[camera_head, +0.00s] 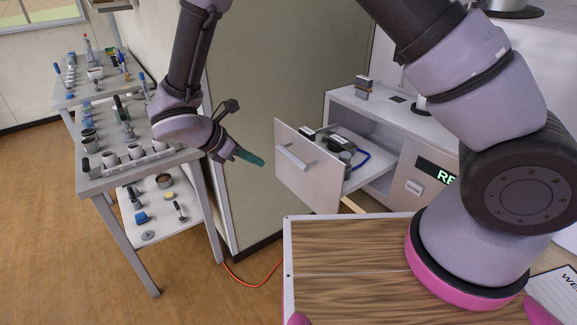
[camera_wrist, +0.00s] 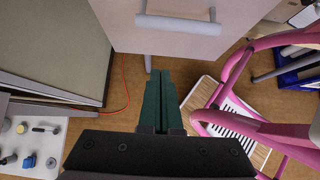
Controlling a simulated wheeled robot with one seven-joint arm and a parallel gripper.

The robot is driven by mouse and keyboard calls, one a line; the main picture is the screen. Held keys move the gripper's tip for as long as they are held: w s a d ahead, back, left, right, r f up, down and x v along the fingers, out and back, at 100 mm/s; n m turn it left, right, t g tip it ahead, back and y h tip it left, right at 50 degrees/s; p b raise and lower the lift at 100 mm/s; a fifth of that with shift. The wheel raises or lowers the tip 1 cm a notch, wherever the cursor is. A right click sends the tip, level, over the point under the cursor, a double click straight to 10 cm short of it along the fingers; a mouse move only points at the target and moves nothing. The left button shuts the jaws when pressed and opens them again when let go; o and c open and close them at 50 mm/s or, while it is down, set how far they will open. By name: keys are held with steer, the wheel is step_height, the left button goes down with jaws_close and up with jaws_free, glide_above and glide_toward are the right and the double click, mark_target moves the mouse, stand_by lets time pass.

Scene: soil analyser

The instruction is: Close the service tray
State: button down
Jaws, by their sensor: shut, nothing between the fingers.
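The service tray (camera_head: 308,172) is a drawer with a pale front and a bar handle (camera_head: 293,158). It stands pulled out of the white analyser cabinet (camera_head: 400,125), with dark parts and a blue tube inside it. My gripper (camera_head: 262,163) is in front of the tray, to the left of its front panel, with its green fingers shut and empty. In the wrist view the tray front (camera_wrist: 200,35) and its handle (camera_wrist: 178,22) lie ahead of my shut fingers (camera_wrist: 160,75). A gap seems to remain between the fingertips and the panel.
A grey workbench (camera_head: 130,160) with jars and tools stands at the left, with a lower shelf (camera_head: 160,200). An olive wall panel (camera_head: 255,90) rises behind my gripper. An orange cable (camera_head: 255,283) lies on the floor. A lit display (camera_head: 437,170) is on the cabinet front.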

mark_target(344, 139)
steer(key=x, duration=0.4)
steer(key=d+r+x, duration=0.1)
steer(key=x, duration=0.6)
steer(key=shift+w+d, duration=0.4)
steer(key=shift+w, duration=0.2)
steer(key=shift+w+d, duration=0.35)
steer(key=shift+d, duration=0.05)
steer(key=w+d, duration=0.4)
steer(key=d, duration=0.2)
steer(key=w+d, duration=0.4)
steer(key=d, duration=0.3)
steer(key=w+d, duration=0.5)
steer(key=d, duration=0.1)
steer(key=shift+d, duration=0.2)
steer(key=shift+s+a, duration=0.1)
steer(key=shift+a, duration=0.05)
